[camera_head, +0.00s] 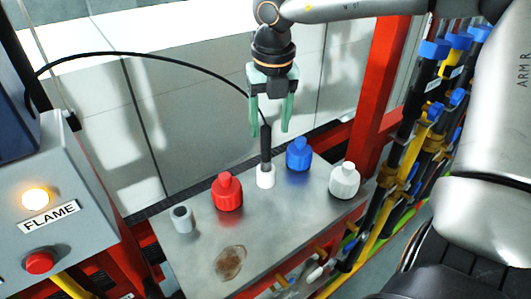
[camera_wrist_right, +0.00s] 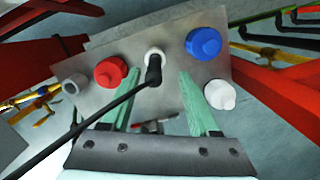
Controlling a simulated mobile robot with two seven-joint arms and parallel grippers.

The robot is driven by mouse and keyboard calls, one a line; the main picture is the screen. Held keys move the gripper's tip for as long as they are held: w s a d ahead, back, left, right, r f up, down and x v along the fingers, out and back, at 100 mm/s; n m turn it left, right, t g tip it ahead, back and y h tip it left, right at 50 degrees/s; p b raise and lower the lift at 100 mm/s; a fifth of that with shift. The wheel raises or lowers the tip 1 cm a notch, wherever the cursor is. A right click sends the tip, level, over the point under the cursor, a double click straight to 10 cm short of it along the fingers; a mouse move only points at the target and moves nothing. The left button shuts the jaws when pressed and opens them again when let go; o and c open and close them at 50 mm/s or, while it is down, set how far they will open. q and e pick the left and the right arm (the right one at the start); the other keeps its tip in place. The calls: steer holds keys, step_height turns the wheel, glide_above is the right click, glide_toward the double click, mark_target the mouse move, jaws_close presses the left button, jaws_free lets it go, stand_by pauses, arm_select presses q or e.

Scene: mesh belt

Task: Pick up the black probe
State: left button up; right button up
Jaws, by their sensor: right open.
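The black probe (camera_head: 265,146) stands upright in a white holder (camera_head: 265,177) on the grey metal shelf (camera_head: 190,255). Its black cable arcs left to the grey box. In the right wrist view the probe (camera_wrist_right: 153,70) sits in its white holder (camera_wrist_right: 154,52), with the cable running to the lower left. My right gripper (camera_head: 270,128) points down with green fingers spread, above the shelf and around the level of the probe's top. In the wrist view the probe appears beyond the open fingers (camera_wrist_right: 160,85), between their lines. Nothing is held. My left gripper is not visible.
A red bottle (camera_head: 227,192), blue bottle (camera_head: 299,154) and white bottle (camera_head: 344,180) stand near the holder. A small grey cup (camera_head: 182,219) and a brown stain (camera_head: 230,262) are on the left. A grey box labelled FLAME (camera_head: 60,190) stands left; a red post (camera_head: 378,90) rises right.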

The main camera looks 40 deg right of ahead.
mark_target(265, 144)
steer(key=shift+w+a+f+p, duration=0.1)
steer(key=shift+w+f+p, duration=0.05)
steer(key=shift+f, duration=0.75)
steer(key=shift+w+a+f+p, duration=0.1)
steer(key=shift+f+p, duration=0.1)
steer(key=shift+f, duration=0.7)
steer(key=shift+w+a+f+p, duration=0.1)
steer(key=shift+w+f+p, duration=0.05)
steer(key=shift+f, duration=0.75)
steer(key=shift+c, duration=0.4)
jaws_close()
